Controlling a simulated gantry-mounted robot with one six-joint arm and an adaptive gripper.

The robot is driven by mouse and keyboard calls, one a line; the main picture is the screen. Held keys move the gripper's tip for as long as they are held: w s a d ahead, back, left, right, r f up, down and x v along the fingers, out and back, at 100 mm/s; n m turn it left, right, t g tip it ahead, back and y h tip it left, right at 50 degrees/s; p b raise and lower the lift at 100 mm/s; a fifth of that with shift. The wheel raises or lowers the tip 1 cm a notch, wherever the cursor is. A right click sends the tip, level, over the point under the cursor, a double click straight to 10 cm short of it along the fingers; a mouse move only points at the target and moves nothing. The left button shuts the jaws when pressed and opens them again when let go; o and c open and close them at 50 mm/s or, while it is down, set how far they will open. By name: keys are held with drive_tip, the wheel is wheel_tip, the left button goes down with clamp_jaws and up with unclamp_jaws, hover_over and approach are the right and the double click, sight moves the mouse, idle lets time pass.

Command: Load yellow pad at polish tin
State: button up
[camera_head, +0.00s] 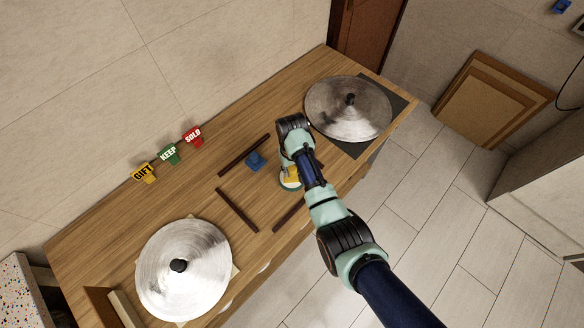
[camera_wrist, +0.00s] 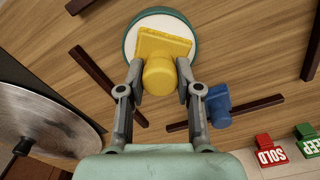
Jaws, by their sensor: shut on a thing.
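The yellow pad (camera_wrist: 163,45) has a flat base and a rounded knob, and my gripper (camera_wrist: 160,82) is shut on the knob in the wrist view. The pad's flat part lies over the polish tin (camera_wrist: 187,18), a round teal-rimmed tin with a pale inside. I cannot tell whether the pad touches the pale surface. In the head view the yellow pad (camera_head: 291,173) shows beside my arm, above the tin (camera_head: 289,185), which my arm partly hides. The gripper's fingers are hidden in the head view.
A blue pad (camera_head: 254,161) stands near dark strips (camera_head: 244,156) on the wooden counter (camera_head: 205,190). Large metal lids lie at the right (camera_head: 348,108) and front left (camera_head: 183,270). GIFT (camera_head: 144,172), KEEP (camera_head: 169,154) and SOLD (camera_head: 193,137) tags stand along the back edge.

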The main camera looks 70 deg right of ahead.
wheel_tip(320, 180, up, 7)
drive_tip(key=p, duration=0.7)
drive_tip(key=shift+p, duration=0.3)
